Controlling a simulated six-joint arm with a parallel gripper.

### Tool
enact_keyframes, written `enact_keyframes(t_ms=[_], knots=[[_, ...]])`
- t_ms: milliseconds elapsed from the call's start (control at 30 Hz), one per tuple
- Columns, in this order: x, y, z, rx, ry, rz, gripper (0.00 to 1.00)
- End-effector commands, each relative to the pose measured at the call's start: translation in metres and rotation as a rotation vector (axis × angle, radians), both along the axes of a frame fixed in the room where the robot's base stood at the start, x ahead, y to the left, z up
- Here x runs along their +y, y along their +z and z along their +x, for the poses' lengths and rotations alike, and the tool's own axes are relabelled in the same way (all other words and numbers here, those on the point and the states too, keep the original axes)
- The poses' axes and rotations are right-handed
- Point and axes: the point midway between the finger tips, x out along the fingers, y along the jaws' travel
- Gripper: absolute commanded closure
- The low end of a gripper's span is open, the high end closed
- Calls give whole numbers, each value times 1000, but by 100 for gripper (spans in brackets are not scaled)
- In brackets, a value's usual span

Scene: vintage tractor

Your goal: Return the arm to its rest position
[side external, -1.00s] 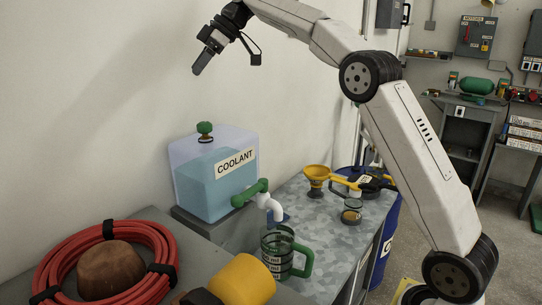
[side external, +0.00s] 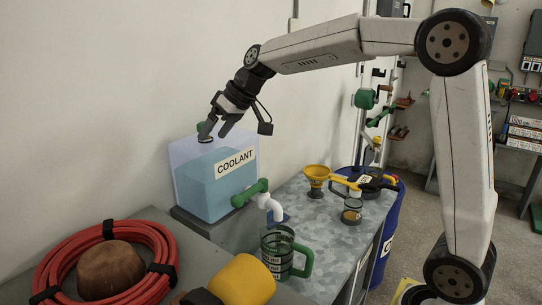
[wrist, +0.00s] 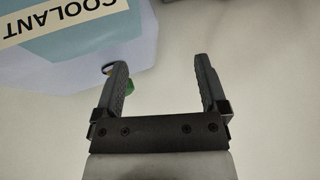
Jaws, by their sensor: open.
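The jaws are open. In the wrist view my gripper (wrist: 165,85) has its two fingers well apart with only pale wall between them. The coolant tank (wrist: 85,40) shows at the upper left there, with its label upside down. A bit of green shows behind the left finger. I cannot tell whether a finger touches the cap. My arm reaches in from the right, its upper link nearly level.
A green-handled measuring jug (side external: 278,252) stands below the tank's white spout (side external: 272,207). A yellow funnel (side external: 316,178) and a small jar (side external: 352,211) stand on the metal bench. A coiled red hose (side external: 75,255) lies at the front left. The air above the bench is open.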

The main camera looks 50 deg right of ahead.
Motion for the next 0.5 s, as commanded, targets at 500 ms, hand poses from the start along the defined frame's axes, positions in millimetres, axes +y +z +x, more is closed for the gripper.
enact_keyframes(t_ms=[500], knots=[[-2, -144, -107, 208, -140, -185, 7]])
